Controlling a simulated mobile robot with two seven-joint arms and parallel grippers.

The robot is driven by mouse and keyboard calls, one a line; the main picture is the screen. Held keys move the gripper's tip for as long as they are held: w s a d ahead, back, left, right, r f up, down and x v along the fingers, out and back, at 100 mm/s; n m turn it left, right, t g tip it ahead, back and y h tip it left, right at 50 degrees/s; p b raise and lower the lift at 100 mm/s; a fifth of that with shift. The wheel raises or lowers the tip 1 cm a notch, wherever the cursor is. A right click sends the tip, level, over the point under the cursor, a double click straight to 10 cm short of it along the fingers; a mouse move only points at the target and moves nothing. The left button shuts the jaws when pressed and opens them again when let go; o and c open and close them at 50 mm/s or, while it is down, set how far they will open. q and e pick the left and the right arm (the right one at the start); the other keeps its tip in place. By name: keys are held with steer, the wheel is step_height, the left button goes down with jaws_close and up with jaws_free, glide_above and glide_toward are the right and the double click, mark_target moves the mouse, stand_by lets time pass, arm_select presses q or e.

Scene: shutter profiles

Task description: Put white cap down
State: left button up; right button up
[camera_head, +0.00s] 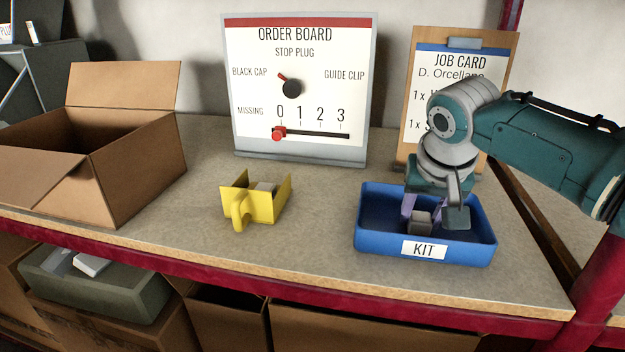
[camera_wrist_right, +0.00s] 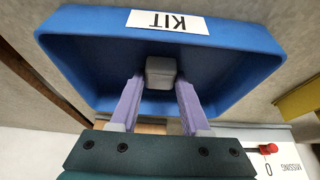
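My left gripper is not in view.
A yellow holder (camera_head: 262,206) with a light piece in it stands left of the tray. An open cardboard box (camera_head: 135,175) is at the left. The order board (camera_head: 297,90) and the job card (camera_head: 465,65) stand behind. The bench between holder and tray is clear.

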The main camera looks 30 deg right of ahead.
steer(key=o, duration=0.4)
steer(key=shift+c, duration=0.2)
steer(key=p+v, duration=0.5)
steer(key=v, duration=0.7)
steer(key=s+a+f+n+y, duration=0.1)
steer(key=s+a+n, duration=0.4)
steer(key=s, duration=0.5)
steer(key=s+a+f+n+y, duration=0.2)
steer(key=s+a+n, duration=0.3)
steer(key=s+a, duration=0.5)
steer(key=shift+f, duration=0.7)
steer(key=shift+s, duration=0.1)
